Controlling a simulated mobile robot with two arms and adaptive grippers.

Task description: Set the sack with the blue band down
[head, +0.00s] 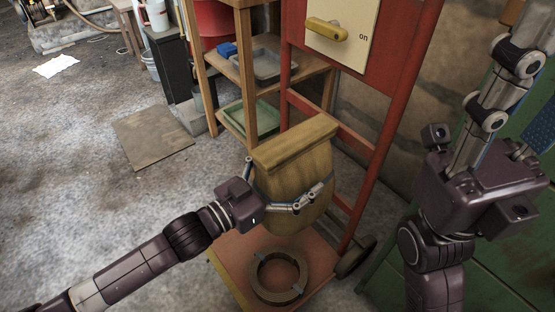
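A tan sack (296,178) with a folded, flat top hangs upright in my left gripper (285,190). The fingers of this gripper close around the sack's sides, with one finger across its front. No blue band can be made out clearly; the fingers cover part of the sack's middle. The sack appears to be above the red platform (238,262) at the foot of a red frame, behind a round ring (259,290) lying there. My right gripper (530,95) is raised at the right edge, away from the sack, its fingers spread and empty, partly cut off.
The red upright frame (376,145) stands just behind and right of the sack, with a wheel (356,256) at its foot. A wooden shelf (246,75) with trays is behind. A brown mat (152,137) lies on the floor. The grey floor at left is mostly clear.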

